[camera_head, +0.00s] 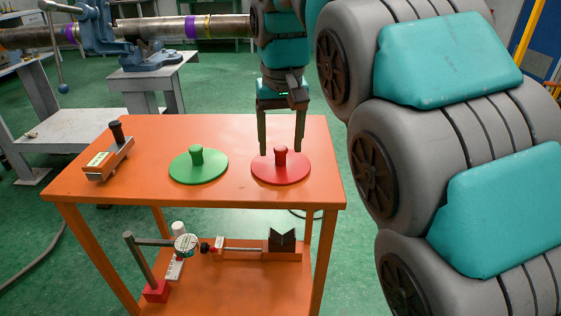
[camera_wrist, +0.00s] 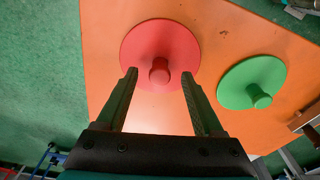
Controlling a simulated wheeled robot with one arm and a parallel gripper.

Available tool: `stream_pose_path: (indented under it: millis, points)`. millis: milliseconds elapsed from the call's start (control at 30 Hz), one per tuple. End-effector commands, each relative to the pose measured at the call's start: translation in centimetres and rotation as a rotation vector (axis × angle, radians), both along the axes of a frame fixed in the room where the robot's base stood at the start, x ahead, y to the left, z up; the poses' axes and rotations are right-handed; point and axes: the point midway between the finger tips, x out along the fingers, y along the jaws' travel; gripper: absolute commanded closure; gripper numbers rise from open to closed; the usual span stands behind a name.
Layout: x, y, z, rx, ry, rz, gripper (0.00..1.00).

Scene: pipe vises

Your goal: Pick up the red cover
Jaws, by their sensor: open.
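The red cover (camera_head: 281,171) is a flat round disc with a short upright knob, lying on the orange table (camera_head: 110,190) near its right side. My gripper (camera_head: 281,152) points down at the red cover, with its fingers spread on either side of the knob in the head view. In the wrist view, the red cover (camera_wrist: 150,42) lies at the top centre, and its knob appears in the gap between the open fingertips (camera_wrist: 158,73). The fingers hold nothing. Whether the fingertips are level with the knob or above it is hard to tell.
A green cover (camera_head: 198,170) with a knob lies left of the red one, apart from it. A small metal tool (camera_head: 110,158) stands on the table's left. A lower shelf holds a dial gauge (camera_head: 186,245) and a V-block (camera_head: 282,240). A vise (camera_head: 145,55) with a pipe stands behind.

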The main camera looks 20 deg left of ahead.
Motion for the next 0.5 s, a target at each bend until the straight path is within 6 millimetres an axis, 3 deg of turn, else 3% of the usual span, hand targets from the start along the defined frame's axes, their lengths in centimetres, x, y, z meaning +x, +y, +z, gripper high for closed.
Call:
stream_pose_path:
  millis: [200,433,500]
  points:
    - [0.2,0.1,-2.1,-0.001,0.002,0.000,0.31]
    - [0.3,0.1,-2.3,0.000,0.000,0.000,0.31]
    - [0.3,0.1,-2.3,0.000,0.001,0.000,0.37]
